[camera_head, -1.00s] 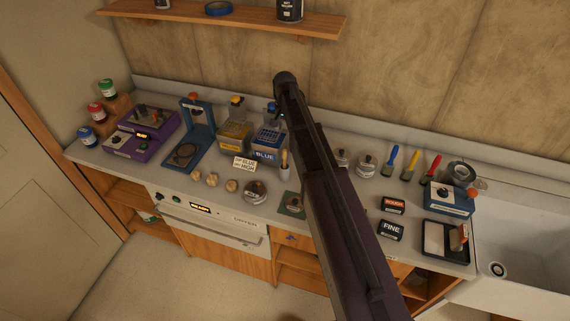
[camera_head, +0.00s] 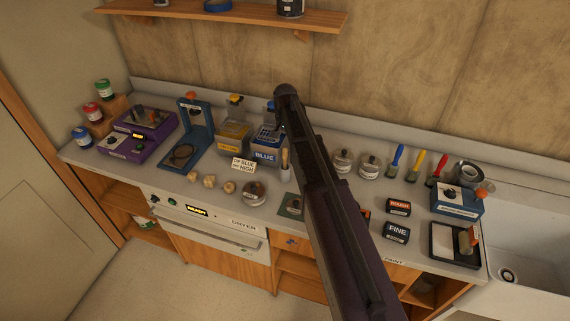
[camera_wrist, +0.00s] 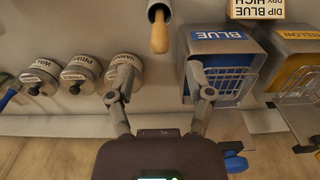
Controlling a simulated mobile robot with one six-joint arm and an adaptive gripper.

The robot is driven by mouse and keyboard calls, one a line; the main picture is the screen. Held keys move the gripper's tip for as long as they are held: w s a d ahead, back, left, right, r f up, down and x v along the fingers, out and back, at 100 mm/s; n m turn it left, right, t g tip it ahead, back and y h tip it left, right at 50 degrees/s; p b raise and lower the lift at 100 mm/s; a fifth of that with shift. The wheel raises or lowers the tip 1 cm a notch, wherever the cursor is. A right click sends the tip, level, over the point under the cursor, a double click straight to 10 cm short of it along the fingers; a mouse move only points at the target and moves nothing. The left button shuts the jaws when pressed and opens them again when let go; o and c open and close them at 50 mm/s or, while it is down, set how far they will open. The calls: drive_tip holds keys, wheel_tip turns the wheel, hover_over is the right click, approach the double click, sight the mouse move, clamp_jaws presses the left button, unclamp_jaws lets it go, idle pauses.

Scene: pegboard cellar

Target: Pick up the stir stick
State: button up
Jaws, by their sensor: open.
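A pale wooden stick (camera_wrist: 160,36), which looks like the stir stick, stands in a small grey cup (camera_wrist: 157,8) in the wrist view, its rounded end towards my gripper. In the head view the stick (camera_head: 285,157) rises from the cup (camera_head: 285,173), just left of my arm and right of the blue-labelled tank. My gripper (camera_wrist: 160,92) is open and empty in the wrist view. Its fingers are spread to either side of the stick's line, with the stick apart from them, beyond the fingertips. In the head view my arm hides the fingertips.
The blue tank (camera_wrist: 225,48) with its wire basket is close beside one finger. Several lidded tins (camera_wrist: 79,74) stand on the other side. The yellow tank (camera_head: 233,137) and a dip sign (camera_head: 243,165) are left of the cup. Brushes (camera_head: 415,165) lie at right.

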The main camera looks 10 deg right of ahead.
sight(285, 148)
idle(0.4)
drive_tip(key=shift+s+a+f+b, duration=0.1)
drive_tip(key=shift+s+f+b, duration=0.05)
drive_tip(key=shift+f+b, duration=2.45)
drive_tip(key=shift+c, duration=0.2)
drive_tip(key=c, duration=0.9)
